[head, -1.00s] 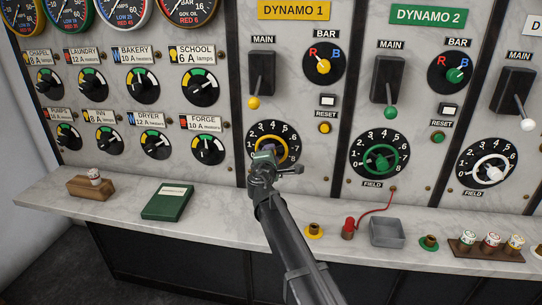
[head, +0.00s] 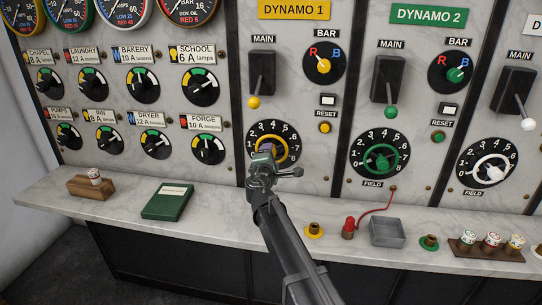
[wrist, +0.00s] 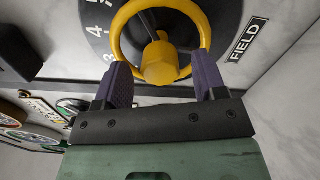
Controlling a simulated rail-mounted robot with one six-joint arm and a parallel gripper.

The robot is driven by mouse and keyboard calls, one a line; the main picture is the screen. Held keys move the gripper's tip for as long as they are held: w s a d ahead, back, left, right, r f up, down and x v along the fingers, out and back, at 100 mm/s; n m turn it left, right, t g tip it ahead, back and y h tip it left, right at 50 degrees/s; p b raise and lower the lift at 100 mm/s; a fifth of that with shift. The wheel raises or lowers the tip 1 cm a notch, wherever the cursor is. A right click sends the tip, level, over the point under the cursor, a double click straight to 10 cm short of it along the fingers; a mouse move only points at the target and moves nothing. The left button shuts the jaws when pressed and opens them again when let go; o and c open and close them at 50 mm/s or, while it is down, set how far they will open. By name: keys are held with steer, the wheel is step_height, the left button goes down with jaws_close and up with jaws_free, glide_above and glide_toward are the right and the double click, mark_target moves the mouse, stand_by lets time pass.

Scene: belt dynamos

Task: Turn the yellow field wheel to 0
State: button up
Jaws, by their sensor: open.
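The yellow field wheel (head: 285,143) is on the lower part of the DYNAMO 1 panel, over a black dial numbered from 0 up. It also shows in the wrist view as a yellow ring with a faceted hub (wrist: 160,66). My gripper (head: 263,157) is at the wheel's lower left in the head view and partly covers it. In the wrist view its two purple fingers (wrist: 163,72) are open, one on each side of the wheel's near part. I see nothing clamped, and cannot tell whether they touch the rim. The wheel's exact reading is unclear.
A green field wheel (head: 381,159) and a white field wheel (head: 489,169) are to the right. The yellow-knobbed main lever (head: 261,75) is above.

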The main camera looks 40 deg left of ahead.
steer(key=v, duration=0.9)
steer(key=shift+d, duration=0.1)
steer(key=d+f+m+g+h, duration=0.35)
steer(key=d+f+m, duration=0.2)
steer(key=d, duration=0.65)
steer(key=d+f+m+g+h+p, duration=0.1)
steer(key=d+f+m+g+h, duration=0.4)
steer(key=d, duration=0.7)
steer(key=d+f+m+g+h, duration=0.25)
steer(key=d+m, duration=0.45)
steer(key=d, duration=0.6)
steer(key=s+d+f+m+g+y, duration=0.1)
steer(key=s+d+m+g, duration=0.1)
steer(key=d, duration=1.1)
steer(key=s+d+f+m+g+y+p, duration=0.1)
steer(key=s+d+m, duration=0.3)
steer(key=d, duration=1)
steer(key=m+g, duration=0.1)
steer(key=m, duration=0.2)
steer(key=shift+s+d+g+y, duration=0.3)
steer(key=shift+s+g, duration=0.1)
